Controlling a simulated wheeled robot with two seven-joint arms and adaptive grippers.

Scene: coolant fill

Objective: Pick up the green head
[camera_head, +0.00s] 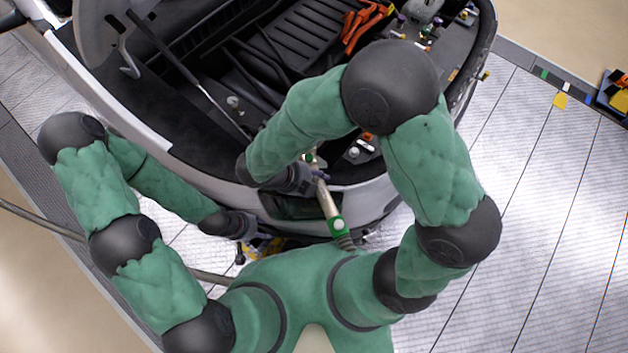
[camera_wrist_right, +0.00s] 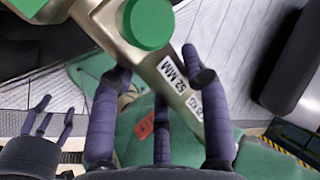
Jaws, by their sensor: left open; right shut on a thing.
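The green head is a pale metal tool with a round green cap (camera_wrist_right: 150,22) and a white label reading "52 MM". In the head view its pale body with a green patch (camera_head: 337,226) slants down from the car's front edge. My right gripper (camera_head: 314,180) is shut on its pale body, and its purple fingers (camera_wrist_right: 160,72) lie around it in the right wrist view. Part of the grip is hidden behind the tool. My left gripper (camera_head: 260,246) is open and empty, low in front of the car, and its fingers (camera_wrist_right: 52,118) show at the wrist view's left.
The open car front (camera_head: 180,130) fills the top of the head view, with orange cables (camera_head: 362,22) and several small caps inside. A thin rod (camera_head: 190,80) slants across the bay. The pale floor (camera_head: 530,220) at right is mostly clear.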

